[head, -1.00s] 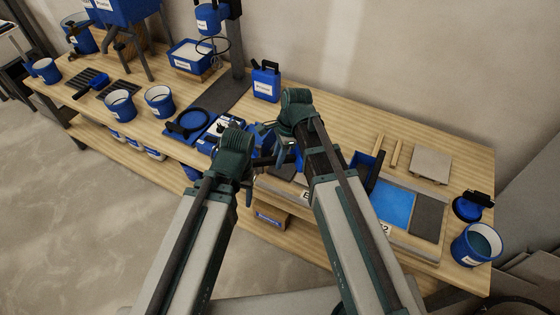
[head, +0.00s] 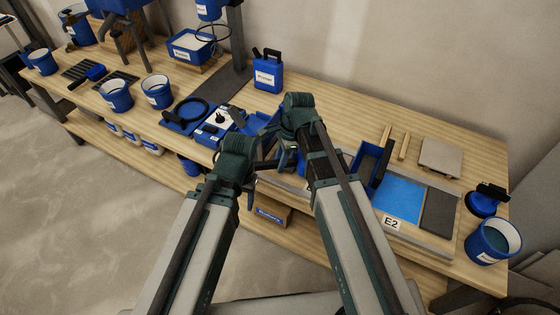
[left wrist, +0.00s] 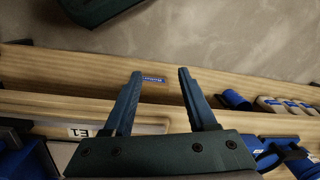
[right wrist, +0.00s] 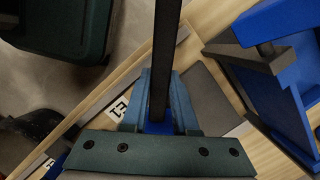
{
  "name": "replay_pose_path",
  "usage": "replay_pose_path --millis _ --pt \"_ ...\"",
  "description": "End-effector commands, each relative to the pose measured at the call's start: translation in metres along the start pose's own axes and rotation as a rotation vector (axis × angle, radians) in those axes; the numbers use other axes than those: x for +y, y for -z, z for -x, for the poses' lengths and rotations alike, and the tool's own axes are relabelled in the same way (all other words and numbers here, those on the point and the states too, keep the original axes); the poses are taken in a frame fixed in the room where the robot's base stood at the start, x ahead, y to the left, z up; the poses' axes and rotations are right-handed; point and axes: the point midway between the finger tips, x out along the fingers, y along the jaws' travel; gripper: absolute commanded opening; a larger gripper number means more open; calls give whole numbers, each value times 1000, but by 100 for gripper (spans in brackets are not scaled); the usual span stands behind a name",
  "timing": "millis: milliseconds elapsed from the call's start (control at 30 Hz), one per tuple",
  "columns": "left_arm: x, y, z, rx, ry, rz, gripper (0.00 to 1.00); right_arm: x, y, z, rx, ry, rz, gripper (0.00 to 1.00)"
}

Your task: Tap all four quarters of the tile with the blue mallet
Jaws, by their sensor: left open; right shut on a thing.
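My right gripper (right wrist: 161,80) is shut on a long dark handle (right wrist: 167,40) with a blue part between the fingers. I take this for the blue mallet; its head cannot be made out. In the head view, my right gripper (head: 287,155) is above the bench, its fingers partly hidden. My left gripper (left wrist: 160,75) is open and empty over the bench's front edge. A grey slab (right wrist: 212,92) lies beside the E1 label (right wrist: 120,106) in the right wrist view. My right arm hides much of that area in the head view. Which slab is the task's tile is unclear.
The E2 label (head: 392,222) marks a bed with a blue patch (head: 400,193) and a dark grey patch (head: 440,211). A beige tile (head: 441,156) lies behind it. A blue bucket (head: 493,241) stands at right. A primer bottle (head: 267,72) stands at the back.

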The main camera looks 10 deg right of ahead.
Motion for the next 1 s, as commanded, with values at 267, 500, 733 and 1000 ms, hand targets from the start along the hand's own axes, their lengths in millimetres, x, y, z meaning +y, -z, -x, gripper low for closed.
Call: replay_pose_path --millis 267,500,733,1000 --pt "1 1 -15 0 0 0 57 0 3 -14 0 0 0 0" --pt "0 0 2 0 0 0 57 0 0 2 0 0 0 0" --pt "-3 -2 32 0 0 0 57 0 -7 32 0 0 0 0" --pt "-3 -2 33 0 0 0 57 0 -7 32 0 0 0 0"
